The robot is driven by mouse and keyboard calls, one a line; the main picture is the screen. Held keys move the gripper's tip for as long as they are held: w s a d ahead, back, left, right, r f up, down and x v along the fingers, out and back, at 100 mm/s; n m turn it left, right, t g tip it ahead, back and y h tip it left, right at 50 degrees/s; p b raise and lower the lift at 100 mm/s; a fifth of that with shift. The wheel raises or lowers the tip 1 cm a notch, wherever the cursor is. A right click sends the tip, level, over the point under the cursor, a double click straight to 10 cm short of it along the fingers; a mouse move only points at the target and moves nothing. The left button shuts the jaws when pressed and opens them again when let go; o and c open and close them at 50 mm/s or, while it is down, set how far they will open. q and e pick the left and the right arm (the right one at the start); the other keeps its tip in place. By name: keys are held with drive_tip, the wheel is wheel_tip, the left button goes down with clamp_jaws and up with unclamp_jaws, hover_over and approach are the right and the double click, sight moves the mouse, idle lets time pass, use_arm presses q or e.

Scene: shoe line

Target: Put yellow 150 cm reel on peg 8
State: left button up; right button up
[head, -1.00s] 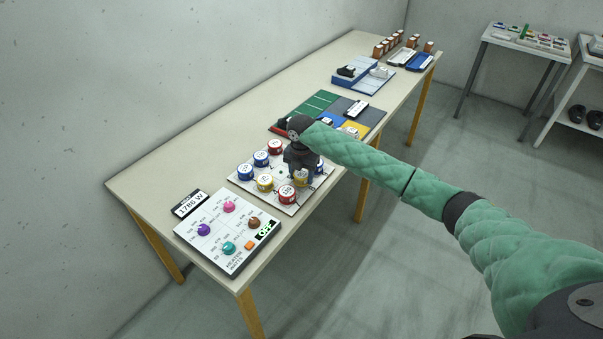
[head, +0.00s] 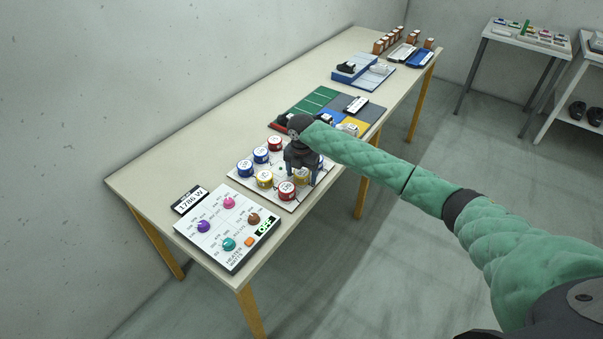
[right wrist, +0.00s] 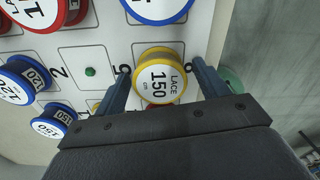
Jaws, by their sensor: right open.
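The yellow reel (right wrist: 158,80), labelled "LACE 150 cm", stands label up between the fingers of my right gripper (right wrist: 163,82). In the right wrist view the fingers are open, one on each side of it, with gaps. In the head view my right gripper (head: 302,172) points down over the right part of the white reel board (head: 238,180), partly hiding the yellow reel (head: 301,176). The number printed beside the reel is partly covered by a finger, so I cannot read it surely. A bare green peg (right wrist: 90,72) stands beside the printed "2". My left gripper is not in view.
Red, blue and another yellow reel (head: 265,180) stand close around on the board. A heater panel (head: 215,225) with coloured knobs lies in front. A green, blue and yellow mat (head: 312,104) lies behind. The table's left strip is clear.

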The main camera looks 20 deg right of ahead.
sight(301, 172)
drive_tip(key=shift+r, duration=0.65)
use_arm(q)
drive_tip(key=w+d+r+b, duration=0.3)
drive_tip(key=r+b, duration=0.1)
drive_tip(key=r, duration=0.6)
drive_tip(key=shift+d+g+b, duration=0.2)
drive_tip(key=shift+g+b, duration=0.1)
drive_tip(key=shift+b, duration=0.05)
use_arm(e)
wheel_tip(301, 172, up, 12)
drive_tip(key=shift+f, duration=0.15)
